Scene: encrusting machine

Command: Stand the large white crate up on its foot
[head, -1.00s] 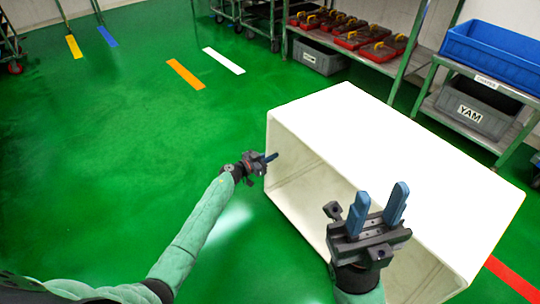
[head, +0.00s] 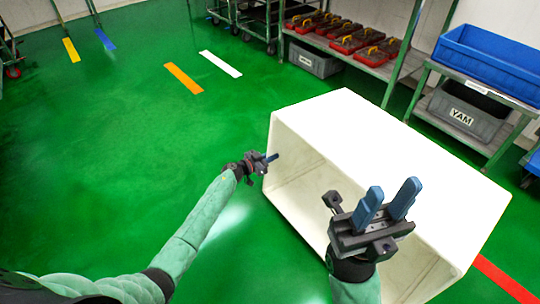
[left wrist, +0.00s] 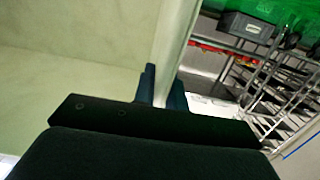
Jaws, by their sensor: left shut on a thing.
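The large white crate (head: 380,140) lies on its side in the head view, its open mouth facing my arms. Its pale inner wall (left wrist: 80,60) fills the left of the left wrist view. My left gripper (head: 268,160) is shut on the crate's rim at the left upright edge of the mouth; the rim runs between its fingers in the left wrist view. My right gripper (head: 388,203) is in front of the mouth, its two blue fingers apart with nothing between them. It hides part of the mouth and lower rim. The crate's foot end is hidden.
A shelf with red cases (head: 345,40) and a grey bin (head: 315,60) stands behind. A rack with a blue bin (head: 490,60) and a grey YAM bin (head: 468,110) stands beyond the crate at right. Green floor (head: 110,150) is clear at left.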

